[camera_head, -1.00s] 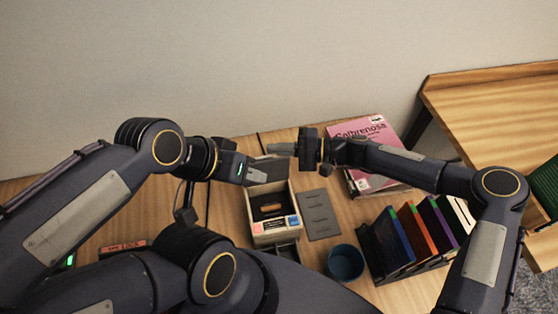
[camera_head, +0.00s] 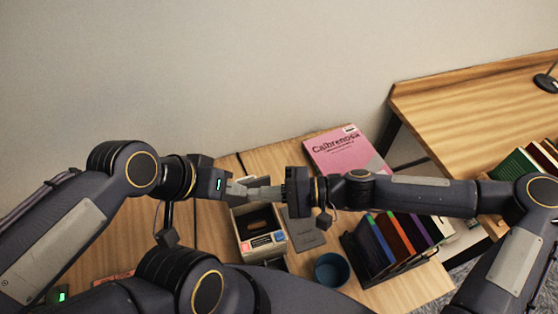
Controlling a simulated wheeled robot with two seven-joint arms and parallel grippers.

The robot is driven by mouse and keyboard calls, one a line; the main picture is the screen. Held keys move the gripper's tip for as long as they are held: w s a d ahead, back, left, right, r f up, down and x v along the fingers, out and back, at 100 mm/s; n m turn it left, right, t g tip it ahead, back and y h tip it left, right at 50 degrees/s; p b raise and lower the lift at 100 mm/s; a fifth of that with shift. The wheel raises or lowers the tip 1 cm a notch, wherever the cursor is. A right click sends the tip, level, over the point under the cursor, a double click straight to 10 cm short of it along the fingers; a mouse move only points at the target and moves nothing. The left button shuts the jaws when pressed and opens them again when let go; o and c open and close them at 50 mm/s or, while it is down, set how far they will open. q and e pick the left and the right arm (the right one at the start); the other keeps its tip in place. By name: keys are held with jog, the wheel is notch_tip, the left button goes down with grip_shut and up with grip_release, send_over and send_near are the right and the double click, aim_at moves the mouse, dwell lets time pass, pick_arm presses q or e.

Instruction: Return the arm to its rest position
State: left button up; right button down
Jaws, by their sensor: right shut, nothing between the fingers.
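Both of my arms are held over the desk. My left gripper (camera_head: 238,188) comes in from the left and points right above the sorter box. Its finger opening is hard to make out. My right gripper (camera_head: 260,193) comes in from the right and points left, with its grey fingers shut and empty. The two gripper tips look close together or overlapping in the picture; I cannot tell whether they touch. Below them is a light box (camera_head: 264,243) with a dark slot and red and blue labels, its back part hidden by the grippers.
A pink book (camera_head: 345,150) lies behind my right forearm. A grey flat plate (camera_head: 305,232), a blue cup (camera_head: 332,269) and a rack of coloured folders (camera_head: 395,240) stand right of the box. A second wooden desk (camera_head: 480,105) is at the right.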

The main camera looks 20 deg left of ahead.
jog(key=shift+d, duration=0.1)
jog(key=w+d+f+n+t+h+b, duration=0.2)
jog(key=d+t+h, duration=0.45)
jog(key=d, duration=1.35)
jog(key=s+d+r+m+t+h+b, duration=0.1)
jog(key=s+d+r+m+t+h, duration=0.1)
jog(key=d, duration=0.6)
jog(key=s+d+r+m+t+h+b, duration=0.1)
jog(key=s+d+r+m+t+h, duration=0.1)
jog(key=d, duration=0.6)
jog(key=s+r+t+h, duration=0.1)
jog(key=s, duration=0.1)
jog(key=shift+s+d, duration=0.2)
jog(key=shift+s, duration=0.2)
jog(key=shift+r, duration=0.1)
